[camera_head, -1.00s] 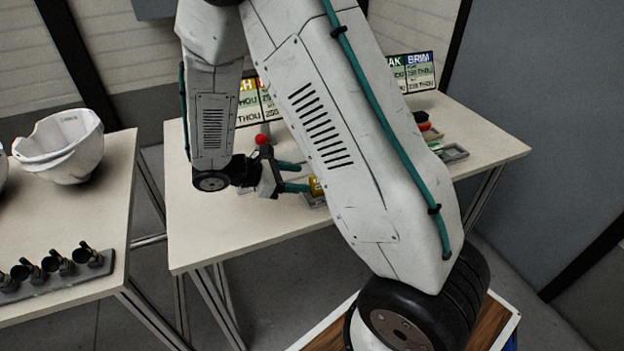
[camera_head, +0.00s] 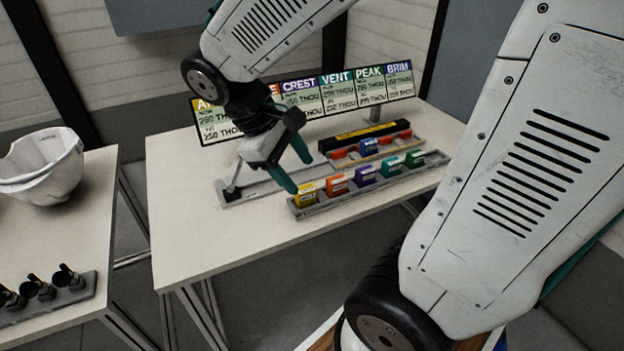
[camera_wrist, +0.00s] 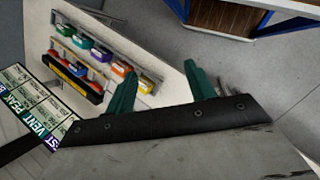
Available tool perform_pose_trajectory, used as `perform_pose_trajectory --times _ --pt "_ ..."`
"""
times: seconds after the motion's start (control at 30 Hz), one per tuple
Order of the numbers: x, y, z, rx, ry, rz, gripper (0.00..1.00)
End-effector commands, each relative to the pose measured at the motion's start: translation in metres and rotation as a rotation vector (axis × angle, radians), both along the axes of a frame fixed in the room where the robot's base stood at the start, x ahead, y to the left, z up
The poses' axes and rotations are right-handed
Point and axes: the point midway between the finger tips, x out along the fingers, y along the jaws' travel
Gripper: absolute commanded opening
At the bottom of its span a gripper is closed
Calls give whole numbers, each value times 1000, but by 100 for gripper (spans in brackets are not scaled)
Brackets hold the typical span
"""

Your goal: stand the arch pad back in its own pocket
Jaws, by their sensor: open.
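The yellow pad (camera_head: 306,194), matching the yellow heading at the left end of the sign, is at the left end of the front grey rack (camera_head: 345,204). I take it as the arch pad. It also shows in the wrist view (camera_wrist: 146,84), at the near end of the row. My gripper (camera_head: 299,175) is open, its teal fingers pointing down just above and left of the yellow pad in the head view. I cannot tell how deep the yellow pad sits.
A blue pad (camera_head: 369,147) is behind, near a black bar (camera_head: 365,134). The sign (camera_head: 345,96) stands at the back. The table front is clear.

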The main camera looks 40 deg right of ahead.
Motion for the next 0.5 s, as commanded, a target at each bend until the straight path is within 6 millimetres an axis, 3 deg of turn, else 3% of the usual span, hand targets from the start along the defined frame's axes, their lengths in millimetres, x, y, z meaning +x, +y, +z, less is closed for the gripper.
perform_pose_trajectory --times 0.2,0.5 --pt "-54 17 30 191 -245 -211 55" --pt "-88 38 44 358 -432 -360 55"
